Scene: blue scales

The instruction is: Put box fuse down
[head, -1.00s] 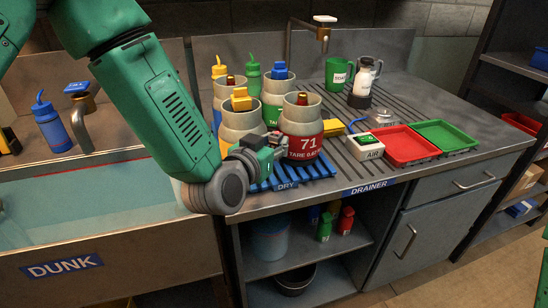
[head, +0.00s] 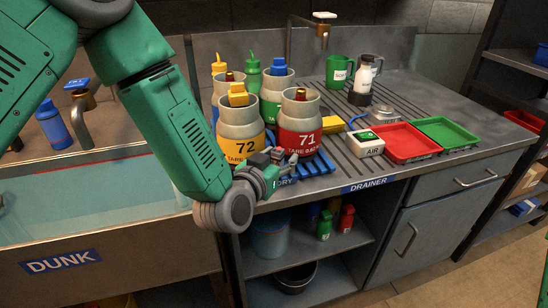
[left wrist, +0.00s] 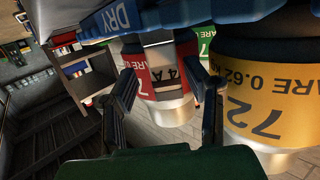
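My left gripper (head: 277,168) is in front of the jars at the front edge of the drainer, just above the counter rim. My right gripper is not in view.
Jar 72 (head: 238,143) and jar 71 (head: 300,138) stand close behind the gripper on a blue rack (head: 318,166). A white AIR box (head: 365,144), a red tray (head: 405,142) and a green tray (head: 445,132) lie to the right. A water-filled sink (head: 90,198) is at left.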

